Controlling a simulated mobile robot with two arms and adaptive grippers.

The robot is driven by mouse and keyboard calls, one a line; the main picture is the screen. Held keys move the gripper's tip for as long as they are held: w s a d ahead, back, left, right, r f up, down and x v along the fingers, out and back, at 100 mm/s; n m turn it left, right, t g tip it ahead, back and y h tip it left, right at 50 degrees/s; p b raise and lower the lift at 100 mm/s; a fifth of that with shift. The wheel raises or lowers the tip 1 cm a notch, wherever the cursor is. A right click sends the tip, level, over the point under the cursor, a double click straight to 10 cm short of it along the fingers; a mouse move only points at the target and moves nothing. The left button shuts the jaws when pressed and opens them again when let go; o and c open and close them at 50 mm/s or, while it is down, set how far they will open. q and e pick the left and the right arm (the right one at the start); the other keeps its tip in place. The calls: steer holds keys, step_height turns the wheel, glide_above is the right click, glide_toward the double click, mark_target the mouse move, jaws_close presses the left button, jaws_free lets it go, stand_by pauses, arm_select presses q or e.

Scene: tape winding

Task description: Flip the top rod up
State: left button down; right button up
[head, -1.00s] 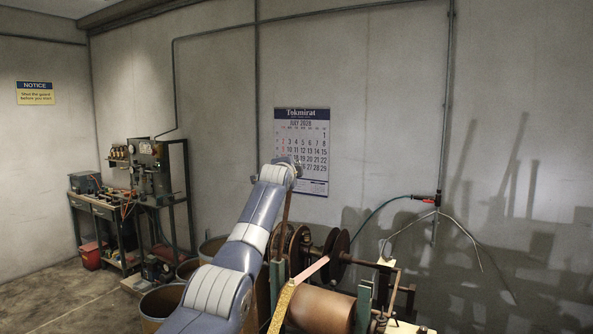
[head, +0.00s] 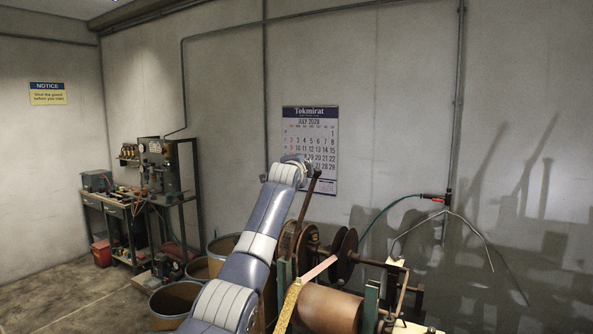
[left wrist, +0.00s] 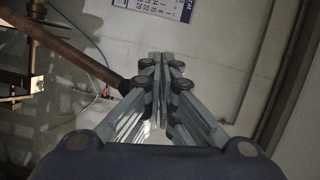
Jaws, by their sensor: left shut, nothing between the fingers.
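The brown rod (head: 308,197) rises from the winding machine (head: 325,309) and leans a little to the right, its upper end in front of the wall calendar. My left gripper (head: 297,160) is at the rod's upper end, just left of it. In the left wrist view the rod (left wrist: 70,50) slants in from the upper left, and its end meets the side of my left gripper (left wrist: 158,58). The fingers are shut with nothing between them; the rod lies outside them. Whether they touch it is hard to tell. My right gripper is out of view.
Dark flanged reels (head: 346,252) and a yellow and pink tape strip (head: 290,300) sit on the machine, close to my left arm. A bent metal bracket with a hose (head: 392,204) is on the wall at right. Bins (head: 175,300) and a workbench (head: 128,215) stand at left.

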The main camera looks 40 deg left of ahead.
arm_select(q)
steer(key=a+v, duration=0.1)
steer(key=v, duration=0.5)
steer(key=shift+s, duration=0.7)
